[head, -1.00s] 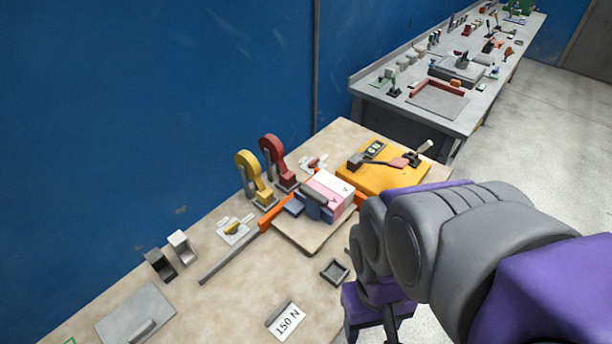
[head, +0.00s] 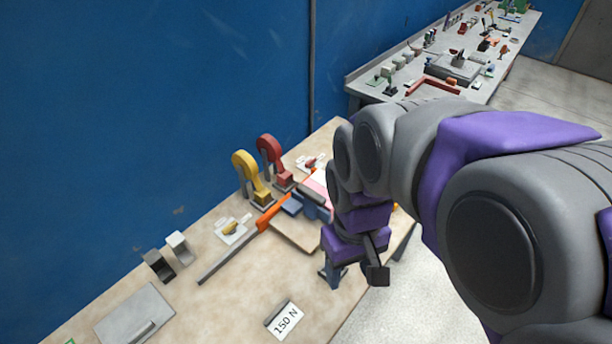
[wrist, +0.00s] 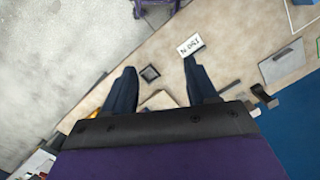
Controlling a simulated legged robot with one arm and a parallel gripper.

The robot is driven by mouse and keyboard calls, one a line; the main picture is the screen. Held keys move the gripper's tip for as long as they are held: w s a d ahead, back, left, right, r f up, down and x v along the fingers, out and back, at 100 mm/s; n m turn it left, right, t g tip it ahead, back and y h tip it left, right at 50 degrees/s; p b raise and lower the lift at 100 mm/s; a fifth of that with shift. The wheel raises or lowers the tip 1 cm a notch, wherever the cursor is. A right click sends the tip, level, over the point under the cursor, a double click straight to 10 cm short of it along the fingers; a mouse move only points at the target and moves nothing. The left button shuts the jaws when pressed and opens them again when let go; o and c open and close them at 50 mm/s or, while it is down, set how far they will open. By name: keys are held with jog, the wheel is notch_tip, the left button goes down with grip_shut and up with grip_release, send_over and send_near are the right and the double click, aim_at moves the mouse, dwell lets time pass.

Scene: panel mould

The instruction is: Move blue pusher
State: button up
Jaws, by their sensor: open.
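The blue pusher (head: 311,203) sits at the near-left side of the pink block on the bench, at the end of the tan board; my arm hides part of this area in the head view. The pink block (head: 316,184) is mostly covered by my arm. My gripper (head: 334,279) points down over the front part of the bench, right of the 150 N card. In the wrist view my gripper (wrist: 160,75) has its two dark fingers spread wide, with nothing between them but bench top and a small dark square tray (wrist: 150,73).
A yellow hook-shaped clamp (head: 248,178) and a red one (head: 272,158) stand behind the board. An orange and grey bar (head: 262,220) lies along its left. The 150 N card (head: 284,320) and a grey plate (head: 135,315) lie in front. A blue wall closes the back.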

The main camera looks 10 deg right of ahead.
jog(key=w+r+n, duration=0.2)
jog(key=w, duration=0.8)
jog(key=n+t+p, duration=0.1)
jog(key=n+p, duration=0.2)
jog(key=n, duration=0.1)
send_over(311, 192)
notch_tip(311, 192, down, 8)
notch_tip(311, 192, down, 17)
jog(key=shift+b, duration=0.9)
grip_shut()
